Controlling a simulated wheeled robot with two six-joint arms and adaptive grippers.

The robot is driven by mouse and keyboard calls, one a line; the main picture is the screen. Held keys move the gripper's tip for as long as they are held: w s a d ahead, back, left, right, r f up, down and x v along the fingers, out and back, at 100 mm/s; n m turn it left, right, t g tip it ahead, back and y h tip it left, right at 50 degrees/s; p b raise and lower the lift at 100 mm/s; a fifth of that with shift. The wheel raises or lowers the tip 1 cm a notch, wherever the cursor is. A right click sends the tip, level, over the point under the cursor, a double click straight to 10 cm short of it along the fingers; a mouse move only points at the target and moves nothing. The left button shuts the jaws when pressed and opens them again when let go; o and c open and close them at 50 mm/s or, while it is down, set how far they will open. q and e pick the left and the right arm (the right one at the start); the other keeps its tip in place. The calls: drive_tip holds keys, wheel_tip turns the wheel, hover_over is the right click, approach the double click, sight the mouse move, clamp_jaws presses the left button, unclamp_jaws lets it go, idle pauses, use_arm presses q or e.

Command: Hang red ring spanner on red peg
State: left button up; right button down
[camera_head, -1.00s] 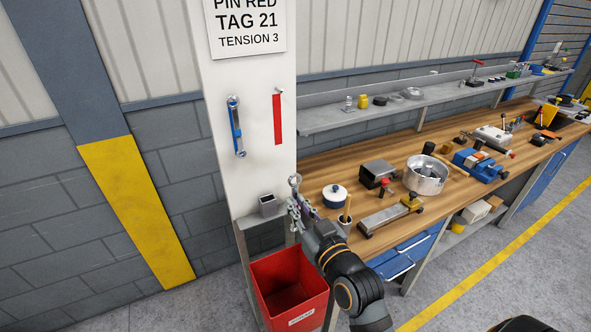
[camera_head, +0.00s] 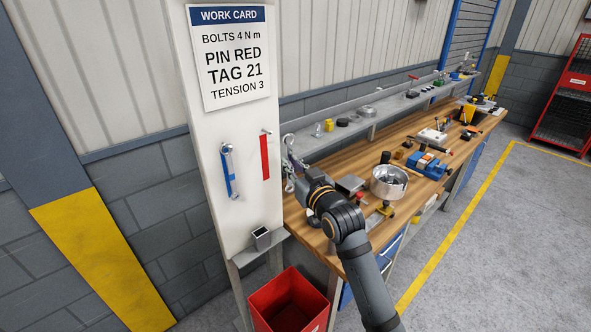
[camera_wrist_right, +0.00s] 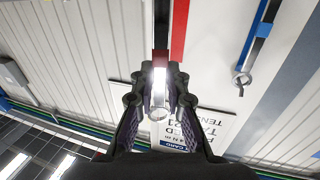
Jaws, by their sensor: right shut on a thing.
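My right gripper (camera_head: 293,172) is shut on a spanner (camera_head: 289,142), whose silver ring end points up above the fingers. The peg (camera_head: 266,131) sticks out of the white panel at the top of a red strip (camera_head: 265,158). The ring is just right of the peg in the head view and appears apart from it. The red strip also shows in the right wrist view (camera_wrist_right: 180,28). My left gripper is not in view.
A blue spanner (camera_head: 226,172) hangs left of the red strip on the white panel (camera_head: 210,130). A work card (camera_head: 230,58) is above. A small metal holder (camera_head: 262,238) and a red bin (camera_head: 288,303) are below. The wooden bench (camera_head: 320,165) with several tools extends right.

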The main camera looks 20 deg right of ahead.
sight(266, 151)
drive_tip(key=shift+w+a+f+b, duration=0.1)
drive_tip(key=shift+w+a+b, duration=0.4)
drive_tip(key=shift+w, duration=0.75)
drive_tip(key=shift+w+a+f+b, duration=0.15)
drive_tip(key=shift+w+a+b, duration=0.25)
drive_tip(key=shift+w, duration=0.8)
drive_tip(key=shift+w+a+f+b, duration=0.1)
drive_tip(key=shift+w+a+b, duration=0.4)
drive_tip(key=shift+w, duration=0.75)
drive_tip(key=shift+w+a+f, duration=0.3)
drive_tip(key=shift+w, duration=0.3)
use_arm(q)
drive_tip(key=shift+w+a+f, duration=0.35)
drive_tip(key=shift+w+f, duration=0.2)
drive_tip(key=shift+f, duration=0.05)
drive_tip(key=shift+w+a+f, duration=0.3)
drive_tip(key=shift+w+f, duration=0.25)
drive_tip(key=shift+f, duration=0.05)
use_arm(e)
drive_tip(key=shift+w+f, duration=0.1)
drive_tip(key=c, duration=1.3)
unclamp_jaws()
